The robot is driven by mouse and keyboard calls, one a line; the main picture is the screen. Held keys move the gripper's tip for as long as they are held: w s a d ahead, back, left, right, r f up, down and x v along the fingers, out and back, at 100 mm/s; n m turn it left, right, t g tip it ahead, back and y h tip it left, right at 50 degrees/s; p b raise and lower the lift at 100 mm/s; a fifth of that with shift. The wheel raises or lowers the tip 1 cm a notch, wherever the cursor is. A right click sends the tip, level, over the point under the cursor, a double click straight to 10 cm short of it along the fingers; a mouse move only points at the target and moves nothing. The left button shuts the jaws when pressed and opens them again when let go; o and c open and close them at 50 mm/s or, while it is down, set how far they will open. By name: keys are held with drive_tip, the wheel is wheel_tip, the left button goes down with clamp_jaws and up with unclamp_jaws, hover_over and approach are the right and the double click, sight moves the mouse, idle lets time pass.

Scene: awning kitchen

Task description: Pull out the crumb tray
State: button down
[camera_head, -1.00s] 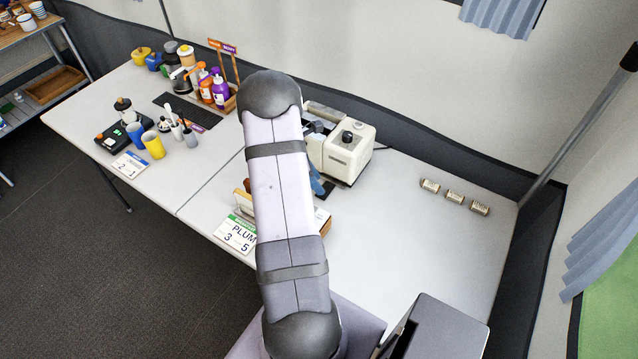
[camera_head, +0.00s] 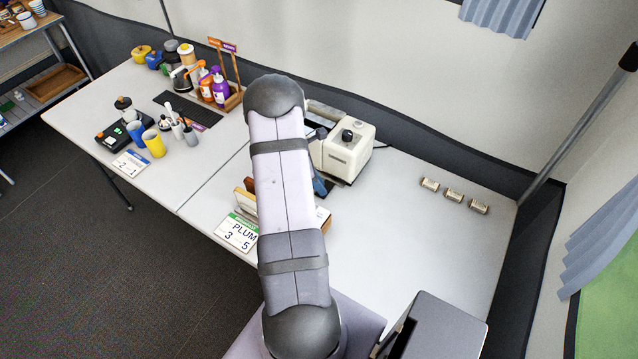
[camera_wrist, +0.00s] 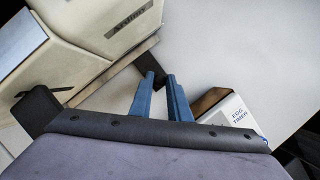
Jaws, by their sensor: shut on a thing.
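The cream toaster (camera_head: 342,151) stands on the table behind my arm in the head view. In the wrist view its body (camera_wrist: 85,28) fills the upper left. A thin brownish strip, seemingly the crumb tray (camera_wrist: 100,82), runs along the toaster's lower edge. A dark tab (camera_wrist: 148,63) joins its right end. My gripper (camera_wrist: 161,78) has blue fingers; they are shut on this dark tab, with a narrow gap between them. My arm hides most of the gripper and the tray in the head view.
An egg timer box (camera_wrist: 228,113) lies close to the right of my fingers. The table between toaster and cans is clear.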

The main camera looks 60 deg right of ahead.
drive_tip(key=shift+a, duration=1.5)
drive_tip(key=c, duration=1.7)
unclamp_jaws()
drive_tip(key=shift+o, duration=0.2)
drive_tip(key=shift+d, duration=0.1)
